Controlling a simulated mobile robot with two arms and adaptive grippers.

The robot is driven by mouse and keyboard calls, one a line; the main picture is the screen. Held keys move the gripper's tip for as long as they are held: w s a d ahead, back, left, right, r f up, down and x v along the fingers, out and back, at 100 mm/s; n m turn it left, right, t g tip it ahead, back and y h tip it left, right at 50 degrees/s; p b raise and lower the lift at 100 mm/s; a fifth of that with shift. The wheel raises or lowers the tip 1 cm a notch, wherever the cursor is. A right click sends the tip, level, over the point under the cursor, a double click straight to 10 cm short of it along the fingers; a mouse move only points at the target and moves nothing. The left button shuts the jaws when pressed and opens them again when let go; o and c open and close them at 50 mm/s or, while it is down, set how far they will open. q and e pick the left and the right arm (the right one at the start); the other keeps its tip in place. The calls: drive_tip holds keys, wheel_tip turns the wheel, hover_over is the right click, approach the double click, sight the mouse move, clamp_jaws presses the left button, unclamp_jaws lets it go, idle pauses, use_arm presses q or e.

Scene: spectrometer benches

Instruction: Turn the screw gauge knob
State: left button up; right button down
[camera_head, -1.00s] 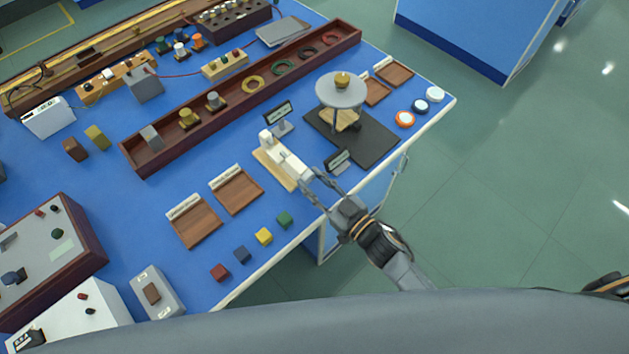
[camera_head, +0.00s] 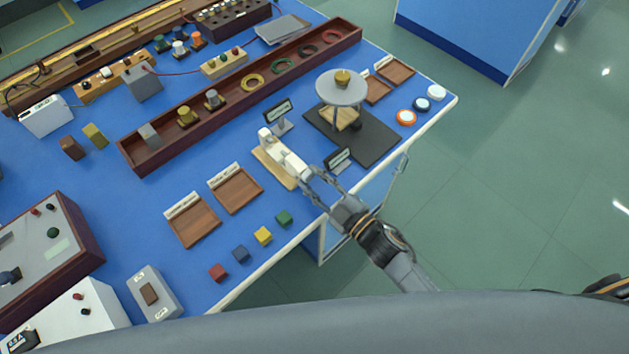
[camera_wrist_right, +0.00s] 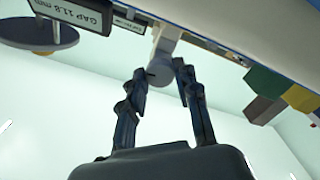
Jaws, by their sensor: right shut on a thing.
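The screw gauge (camera_head: 283,152) is a white body on a pale wooden base (camera_head: 270,170) near the front edge of the blue bench. Its grey round knob (camera_wrist_right: 184,73) faces my right gripper in the right wrist view. My right gripper (camera_head: 312,179) is at the knob end of the gauge, reaching in from beyond the bench edge. In the wrist view its dark fingers (camera_wrist_right: 163,77) are on both sides of the knob, shut on it. My left gripper is not in view.
A dark mat (camera_head: 375,143) with a round-topped stand (camera_head: 341,90) lies right of the gauge. Two wooden trays (camera_head: 237,192) and several coloured cubes (camera_head: 263,236) lie left of it. A long dark red tray (camera_head: 190,138) runs behind. Open floor lies beyond the bench edge.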

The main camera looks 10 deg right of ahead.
drive_tip(key=n+b, duration=0.1)
drive_tip(key=n, duration=0.3)
drive_tip(key=shift+f+n, duration=0.1)
drive_tip(key=shift+n, duration=0.2)
drive_tip(key=n+b, duration=0.1)
drive_tip(key=n, duration=0.2)
drive_tip(key=shift+n+b, duration=0.35)
drive_tip(key=shift+n, duration=0.05)
drive_tip(key=n+b, duration=0.1)
drive_tip(key=n, duration=0.3)
drive_tip(key=shift+b, duration=0.4)
drive_tip(key=n+b, duration=0.1)
drive_tip(key=n, duration=0.3)
drive_tip(key=shift+n+b, duration=0.3)
drive_tip(key=c, duration=1)
unclamp_jaws()
drive_tip(key=shift+s, duration=0.1)
